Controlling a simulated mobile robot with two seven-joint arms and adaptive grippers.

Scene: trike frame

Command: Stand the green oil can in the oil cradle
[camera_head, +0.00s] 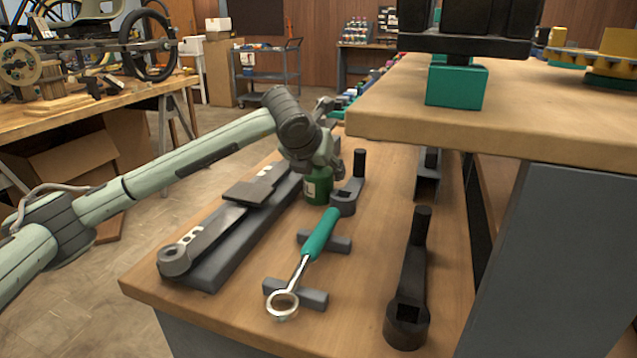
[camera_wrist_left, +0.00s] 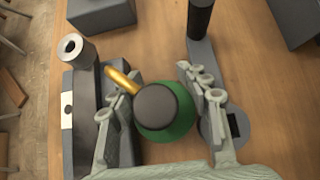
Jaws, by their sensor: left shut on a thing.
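The green oil can (camera_head: 318,187) is upright at the far part of the lower wooden bench, with a pale label on its side. In the left wrist view the oil can (camera_wrist_left: 166,112) shows from above, with a dark round top and a gold spout (camera_wrist_left: 122,80) pointing up-left. My left gripper (camera_head: 322,160) is shut on the can, one finger on each side; its fingers also show in the left wrist view (camera_wrist_left: 165,98). Whether the can touches the bench is unclear. I cannot tell which fixture is the oil cradle. My right gripper is out of view.
A black-handled crank arm (camera_head: 345,198) lies close right of the can. A long grey bar (camera_head: 215,238) lies left. A teal-handled ring wrench (camera_head: 311,249) rests on grey supports in front. Another crank (camera_head: 408,290) lies right. A raised wooden shelf (camera_head: 540,130) overhangs the right.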

